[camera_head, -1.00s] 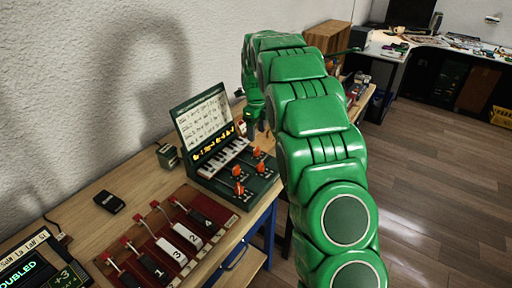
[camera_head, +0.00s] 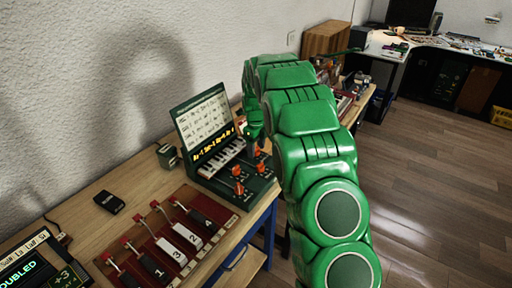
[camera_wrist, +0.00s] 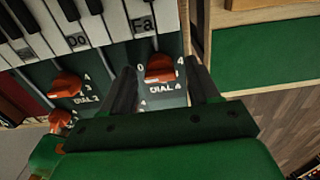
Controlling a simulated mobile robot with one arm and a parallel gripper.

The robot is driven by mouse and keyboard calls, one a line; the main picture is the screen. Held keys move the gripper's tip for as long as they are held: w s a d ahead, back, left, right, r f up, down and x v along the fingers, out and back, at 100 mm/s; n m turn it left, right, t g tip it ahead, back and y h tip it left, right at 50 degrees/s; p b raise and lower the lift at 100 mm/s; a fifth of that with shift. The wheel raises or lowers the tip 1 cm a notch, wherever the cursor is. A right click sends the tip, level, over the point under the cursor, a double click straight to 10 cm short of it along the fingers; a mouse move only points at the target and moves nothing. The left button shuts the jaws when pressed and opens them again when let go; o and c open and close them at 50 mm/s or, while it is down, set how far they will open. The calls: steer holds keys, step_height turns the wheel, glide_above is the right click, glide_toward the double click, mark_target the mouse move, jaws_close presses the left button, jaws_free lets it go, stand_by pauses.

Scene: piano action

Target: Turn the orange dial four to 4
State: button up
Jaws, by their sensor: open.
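The orange dial four (camera_wrist: 160,69) sits on the green panel of a keyboard box, above a "DIAL 4" label in the wrist view. A 0 shows at its upper left and a 4 at its upper right. I cannot tell where its pointer stands. My gripper (camera_wrist: 158,74) is open, with one dark finger on each side of the dial in the picture; contact is not clear. In the head view my arm reaches over to the far end of the green keyboard box (camera_head: 212,180), and the fingers are hard to make out.
White piano keys (camera_wrist: 100,18) run along the top. A red panel with numbered levers (camera_head: 172,240) stands near the box on the wooden table (camera_head: 92,222).

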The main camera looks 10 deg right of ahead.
steer(key=c, duration=1)
steer(key=shift+c, duration=0.2)
